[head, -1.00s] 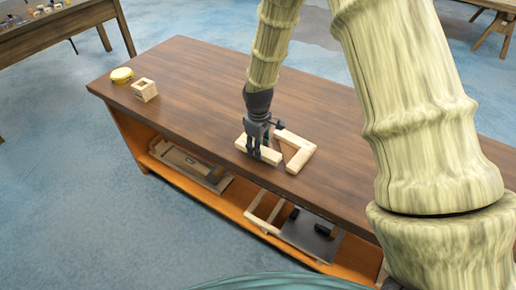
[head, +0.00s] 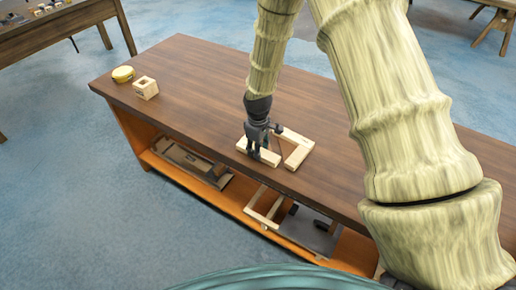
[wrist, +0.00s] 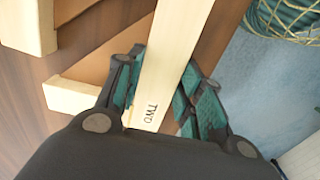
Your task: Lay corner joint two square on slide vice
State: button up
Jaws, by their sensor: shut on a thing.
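My gripper (head: 258,150) is low at the front part of the brown bench top (head: 200,85). It is shut on a pale wooden bar marked TWO, corner joint two (wrist: 160,75); one end of the bar lies between the finger pads in the wrist view. In the head view the bar (head: 270,159) is partly hidden by my fingers. I cannot tell whether it touches the bench. Another pale angled wooden piece (head: 298,156) lies just right of my gripper. I cannot clearly pick out the slide vice.
A yellow round item (head: 123,74) and a hollow wooden block (head: 145,88) stand at the bench's left end. The shelf below holds a dark board (head: 190,160) and a wooden frame (head: 262,208). The bench top between block and gripper is clear.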

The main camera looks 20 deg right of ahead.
jog(key=o, duration=1.2)
jog(key=shift+f, duration=0.1)
jog(key=shift+c, duration=0.2)
